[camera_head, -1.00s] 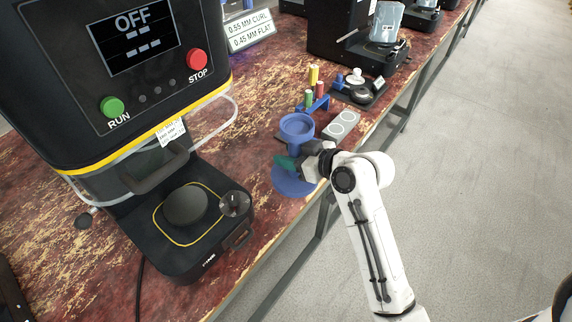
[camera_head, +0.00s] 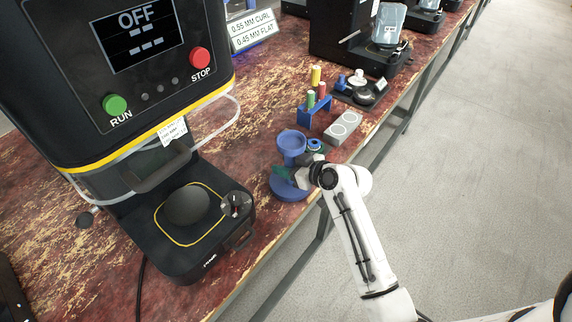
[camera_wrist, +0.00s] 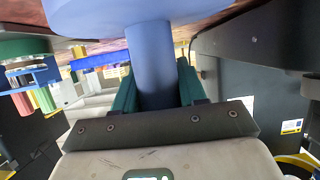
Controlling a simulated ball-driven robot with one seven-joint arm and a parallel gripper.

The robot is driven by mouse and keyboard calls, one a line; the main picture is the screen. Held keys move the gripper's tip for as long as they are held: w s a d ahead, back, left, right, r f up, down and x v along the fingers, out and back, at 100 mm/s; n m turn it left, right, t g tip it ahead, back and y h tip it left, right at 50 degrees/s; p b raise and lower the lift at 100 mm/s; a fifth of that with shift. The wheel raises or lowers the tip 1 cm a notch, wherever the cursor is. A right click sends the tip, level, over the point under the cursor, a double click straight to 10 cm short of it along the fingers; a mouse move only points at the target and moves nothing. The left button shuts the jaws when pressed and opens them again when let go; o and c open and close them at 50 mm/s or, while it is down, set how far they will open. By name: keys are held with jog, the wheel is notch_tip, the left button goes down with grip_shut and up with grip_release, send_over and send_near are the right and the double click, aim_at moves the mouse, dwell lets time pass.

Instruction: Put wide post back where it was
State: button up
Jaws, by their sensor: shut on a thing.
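The wide post looks like the blue stand with a round cup (camera_head: 291,141) on top, a stem, and a broad disc base (camera_head: 289,188). It stands about upright near the table's front edge, right of the large black machine. My gripper (camera_head: 290,173) is shut on its stem from the right. In the wrist view, the blue stem (camera_wrist: 150,65) is between the green fingers, with the wide disc (camera_wrist: 130,14) at the top of the picture. I cannot tell whether the base touches the table. The cup is outside the wrist view.
A blue-ringed part (camera_head: 315,145) sits close behind my gripper. Beyond are a grey block with two circles (camera_head: 343,127), a blue rack (camera_head: 314,110) with coloured pegs, and a black fixture (camera_head: 361,91). The black machine (camera_head: 185,215) is on the left. Some bare table lies between.

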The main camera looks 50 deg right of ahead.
jog(key=shift+f, duration=0.2)
jog(key=o, duration=1.2)
